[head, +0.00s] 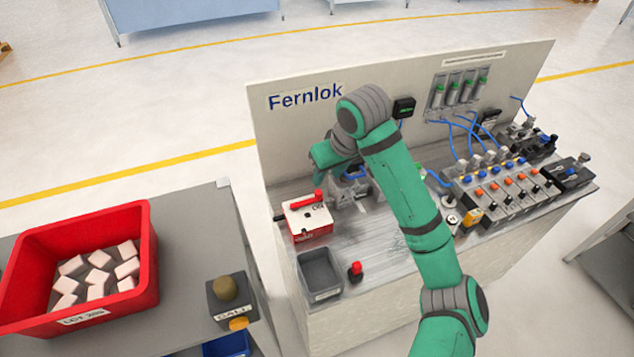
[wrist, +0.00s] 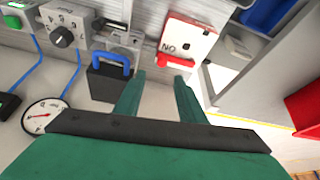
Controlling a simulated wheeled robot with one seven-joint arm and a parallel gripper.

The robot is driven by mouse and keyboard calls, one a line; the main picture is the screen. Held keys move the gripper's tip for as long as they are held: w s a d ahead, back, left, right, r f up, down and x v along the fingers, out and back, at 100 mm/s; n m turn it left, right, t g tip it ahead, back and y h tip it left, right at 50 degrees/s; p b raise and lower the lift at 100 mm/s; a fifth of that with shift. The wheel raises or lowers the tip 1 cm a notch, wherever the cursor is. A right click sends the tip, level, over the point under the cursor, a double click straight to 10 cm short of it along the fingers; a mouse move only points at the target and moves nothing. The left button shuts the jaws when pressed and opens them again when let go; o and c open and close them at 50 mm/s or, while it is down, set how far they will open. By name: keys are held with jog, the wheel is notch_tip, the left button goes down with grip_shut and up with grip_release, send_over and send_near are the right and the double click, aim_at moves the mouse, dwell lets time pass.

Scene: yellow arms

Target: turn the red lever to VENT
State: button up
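The red lever (head: 305,202) lies across the top of a white and red box (head: 311,226) at the left of the bench. In the wrist view the lever (wrist: 176,63) is at the edge of the box's white face (wrist: 190,38), beside dark letters that look like "NO". No VENT mark is readable. My gripper (wrist: 160,76) is open and empty in the wrist view, its two green fingers apart. The lever appears just beyond the right fingertip; contact cannot be told. In the head view my arm hides most of the gripper, behind and right of the box.
A black block with a blue handle (wrist: 111,80) is close left of my fingers. A dial gauge (wrist: 44,115) and a rotary knob (wrist: 62,37) lie farther left. A grey tray (head: 321,274) and red button (head: 355,268) stand in front of the box. The Fernlok panel (head: 290,130) rises behind.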

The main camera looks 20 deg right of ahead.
aim_at(319, 192)
jog(key=x, duration=0.8)
jog(key=shift+s+a+f, duration=0.1)
jog(key=shift+s+a, duration=0.05)
jog(key=shift+s, duration=0.1)
jog(key=shift+x, duration=0.85)
jog(key=shift+w, duration=0.1)
grip_shut()
